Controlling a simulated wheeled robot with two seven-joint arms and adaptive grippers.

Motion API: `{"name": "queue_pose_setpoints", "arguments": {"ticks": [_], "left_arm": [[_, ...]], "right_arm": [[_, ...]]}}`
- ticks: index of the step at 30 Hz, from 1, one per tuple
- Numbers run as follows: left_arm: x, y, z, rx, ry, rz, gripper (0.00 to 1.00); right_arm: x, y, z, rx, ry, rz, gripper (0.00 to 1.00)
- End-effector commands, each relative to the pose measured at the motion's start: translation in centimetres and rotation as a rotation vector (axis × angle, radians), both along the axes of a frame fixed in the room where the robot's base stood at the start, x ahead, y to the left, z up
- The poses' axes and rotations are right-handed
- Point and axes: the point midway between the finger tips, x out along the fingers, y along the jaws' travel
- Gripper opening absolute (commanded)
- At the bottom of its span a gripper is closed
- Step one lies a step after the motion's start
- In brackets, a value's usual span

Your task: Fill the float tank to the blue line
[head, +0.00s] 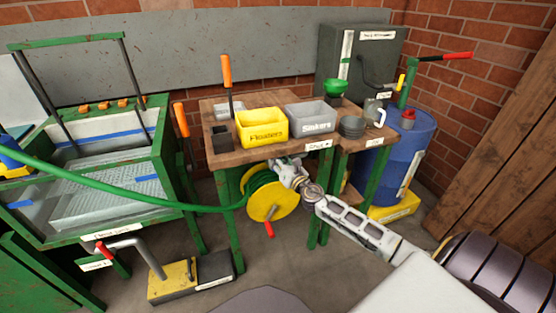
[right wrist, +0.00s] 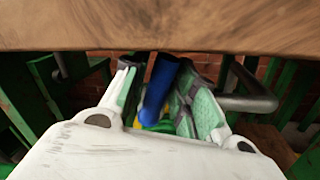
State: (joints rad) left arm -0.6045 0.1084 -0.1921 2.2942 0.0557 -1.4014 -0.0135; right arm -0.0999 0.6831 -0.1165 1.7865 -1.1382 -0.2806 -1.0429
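The float tank (head: 165,140) stands at the left in the head view, a green-framed clear-sided tank with a blue line (head: 125,135) across its back wall. Water level is hard to tell. A green hose (head: 120,190) runs from a yellow reel (head: 266,203) under the table to a blue and yellow piece (head: 10,160) at the left edge. My right gripper (head: 284,172) is at the reel, just below the table edge. In the right wrist view its fingers (right wrist: 162,80) are apart, with a blue piece (right wrist: 158,88) between them; contact is unclear. My left gripper is not in view.
The wooden table (head: 290,142) holds a yellow Floaters bin (head: 262,132), a grey Sinkers bin (head: 312,122), a green funnel and a jug. A blue barrel (head: 398,150) stands right. A yellow and black pedestal (head: 172,281) with a bent pipe stands on the floor by the tank.

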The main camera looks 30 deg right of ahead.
Motion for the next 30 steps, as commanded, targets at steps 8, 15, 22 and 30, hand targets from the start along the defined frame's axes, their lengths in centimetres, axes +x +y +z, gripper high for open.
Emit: {"name": "queue_pose_setpoints", "arguments": {"ticks": [8,15,22,30], "left_arm": [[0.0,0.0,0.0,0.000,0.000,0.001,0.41],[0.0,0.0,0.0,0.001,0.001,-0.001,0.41],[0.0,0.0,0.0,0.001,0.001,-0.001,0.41],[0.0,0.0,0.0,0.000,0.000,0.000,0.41]], "right_arm": [[0.0,0.0,0.0,-0.001,-0.001,0.000,0.41],[-0.2,0.0,0.0,-0.001,0.000,0.000,0.41],[-1.0,0.0,-0.1,0.000,0.000,0.000,0.41],[-2.8,0.1,-0.2,-0.001,0.000,-0.001,0.41]]}}
